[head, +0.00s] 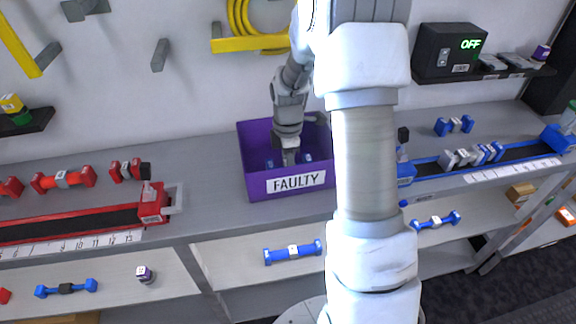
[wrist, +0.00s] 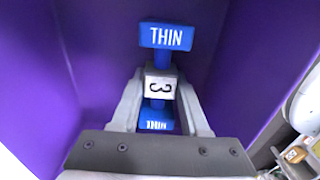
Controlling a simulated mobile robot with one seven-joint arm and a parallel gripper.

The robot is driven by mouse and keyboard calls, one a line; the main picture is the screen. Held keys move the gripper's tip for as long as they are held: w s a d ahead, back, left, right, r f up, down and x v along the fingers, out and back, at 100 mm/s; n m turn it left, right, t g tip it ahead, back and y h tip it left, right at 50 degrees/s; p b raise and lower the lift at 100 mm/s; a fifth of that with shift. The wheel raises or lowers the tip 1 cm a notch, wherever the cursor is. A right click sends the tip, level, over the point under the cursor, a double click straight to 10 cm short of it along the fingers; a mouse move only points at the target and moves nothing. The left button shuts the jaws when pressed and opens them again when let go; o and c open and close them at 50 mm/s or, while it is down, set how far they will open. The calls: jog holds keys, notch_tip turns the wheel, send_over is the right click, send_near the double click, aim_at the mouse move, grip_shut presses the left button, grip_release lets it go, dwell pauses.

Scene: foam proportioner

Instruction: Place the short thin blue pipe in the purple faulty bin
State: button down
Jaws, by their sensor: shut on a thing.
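The purple bin (head: 257,178) stands on the grey counter, with a white FAULTY label on its front. My gripper (head: 289,158) reaches down inside it. In the wrist view my gripper (wrist: 160,95) is shut on the white middle band of the short thin blue pipe (wrist: 167,37). Both blue ends read THIN, and the band has a dark numeral. The blue ends also show in the head view (head: 307,157) on both sides of the fingers. Purple walls surround the pipe. I cannot tell whether it touches the bin floor.
A red track (head: 70,223) with red pipes (head: 63,180) lies left of the bin. A blue track (head: 425,168) with several pieces lies to the right. Other blue pipes (head: 292,252) lie on the lower shelf. A black box reading OFF (head: 450,50) is at the back right.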

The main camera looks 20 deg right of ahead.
jog(key=shift+f, duration=0.1)
jog(key=shift+c, duration=2)
grip_release()
